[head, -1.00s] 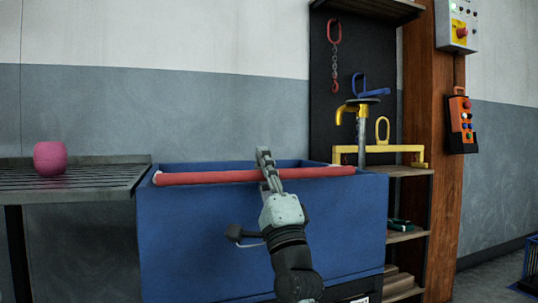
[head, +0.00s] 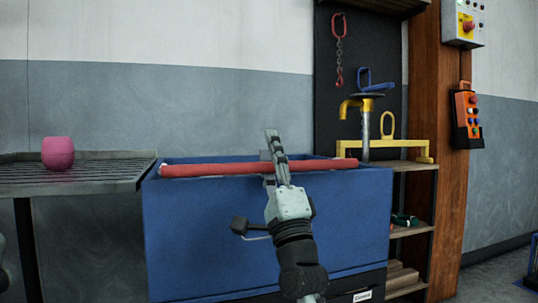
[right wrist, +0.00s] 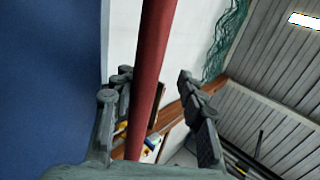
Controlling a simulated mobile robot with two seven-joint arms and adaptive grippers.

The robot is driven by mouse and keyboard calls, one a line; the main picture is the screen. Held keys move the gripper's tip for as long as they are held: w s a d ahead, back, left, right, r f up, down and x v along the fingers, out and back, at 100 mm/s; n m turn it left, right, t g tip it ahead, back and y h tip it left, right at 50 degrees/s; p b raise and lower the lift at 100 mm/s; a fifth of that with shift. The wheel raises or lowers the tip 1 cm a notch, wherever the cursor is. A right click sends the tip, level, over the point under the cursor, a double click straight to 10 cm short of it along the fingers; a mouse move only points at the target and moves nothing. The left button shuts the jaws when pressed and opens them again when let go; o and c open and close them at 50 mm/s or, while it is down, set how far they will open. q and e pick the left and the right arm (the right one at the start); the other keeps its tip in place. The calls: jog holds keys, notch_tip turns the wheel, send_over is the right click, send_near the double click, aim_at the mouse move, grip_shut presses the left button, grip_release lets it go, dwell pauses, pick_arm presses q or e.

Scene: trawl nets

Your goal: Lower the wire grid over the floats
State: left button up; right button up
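A red bar (head: 215,169) lies along the top front edge of the blue tub (head: 190,235). My right gripper (head: 272,143) reaches up to the middle of this bar. In the right wrist view the bar (right wrist: 153,55) runs between the two spread fingers of the gripper (right wrist: 158,95), with a gap visible on the right. No wire grid mesh can be made out, and the tub's inside is hidden behind its front wall. A pink rounded object (head: 58,153), possibly a float, stands on the left table. My left gripper is not in view.
A grey slatted table (head: 85,178) adjoins the tub on the left. An orange control box (head: 466,115) hangs there.

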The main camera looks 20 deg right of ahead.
jog(key=shift+d+r, duration=0.1)
jog(key=v, duration=0.7)
jog(key=shift+s+f, duration=0.2)
jog(key=shift+f, duration=0.05)
